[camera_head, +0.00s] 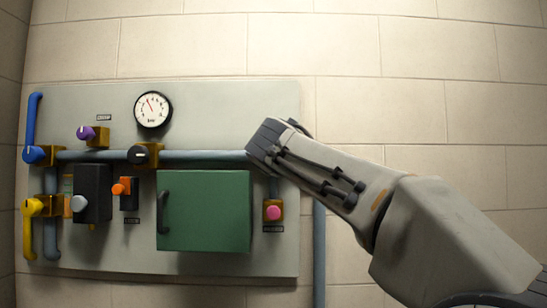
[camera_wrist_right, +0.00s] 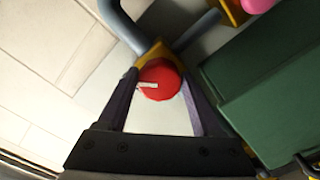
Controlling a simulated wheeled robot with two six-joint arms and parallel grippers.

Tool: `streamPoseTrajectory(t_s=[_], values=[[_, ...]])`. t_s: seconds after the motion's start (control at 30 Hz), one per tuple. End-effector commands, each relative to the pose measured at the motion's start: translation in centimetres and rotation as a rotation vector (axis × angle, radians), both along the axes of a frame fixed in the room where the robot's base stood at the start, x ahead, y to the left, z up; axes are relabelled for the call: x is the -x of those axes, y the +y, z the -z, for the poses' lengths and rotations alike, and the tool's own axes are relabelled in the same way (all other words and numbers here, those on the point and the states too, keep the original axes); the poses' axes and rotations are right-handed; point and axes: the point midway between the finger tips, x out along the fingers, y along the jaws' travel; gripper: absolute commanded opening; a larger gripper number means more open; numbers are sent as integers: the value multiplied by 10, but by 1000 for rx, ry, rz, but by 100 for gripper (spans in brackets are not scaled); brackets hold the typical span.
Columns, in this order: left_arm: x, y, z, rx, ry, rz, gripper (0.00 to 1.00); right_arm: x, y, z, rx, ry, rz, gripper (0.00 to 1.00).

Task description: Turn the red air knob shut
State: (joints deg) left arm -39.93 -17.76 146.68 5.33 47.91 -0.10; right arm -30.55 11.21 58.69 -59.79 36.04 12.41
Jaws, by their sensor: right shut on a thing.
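The red air knob (camera_wrist_right: 160,82) is round with a white pointer mark. It sits on a yellow-brown valve block (camera_wrist_right: 148,52) where grey pipes meet, and shows between the fingers of my right gripper (camera_wrist_right: 159,75) in the right wrist view. The right gripper is shut on the knob, one finger on each side. The white mark points toward the left finger in that view. In the head view my right gripper (camera_head: 264,138) covers the knob at the panel's right part, so the knob is hidden there. My left gripper is in neither view.
The grey wall panel (camera_head: 215,110) carries a gauge (camera_head: 153,109), a green box (camera_head: 205,210) with a dark handle, and a pink knob (camera_head: 273,213). Black (camera_head: 138,155), purple (camera_head: 84,133), blue (camera_head: 34,154), yellow (camera_head: 33,207) and orange (camera_head: 121,189) knobs are to the left. Bare wall lies above.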

Motion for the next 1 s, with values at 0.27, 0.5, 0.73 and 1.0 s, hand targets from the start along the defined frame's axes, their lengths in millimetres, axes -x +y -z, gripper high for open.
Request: streamPoseTrajectory(t_s=[0.27,0.5,0.73,1.0], values=[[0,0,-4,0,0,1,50,0,0,-1,262,0,-1,12],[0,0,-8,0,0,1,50,0,0,-2,485,1,-1,12],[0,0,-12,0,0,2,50,0,-1,-2,665,1,-1,12],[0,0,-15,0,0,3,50,0,0,-2,799,0,-2,12]])
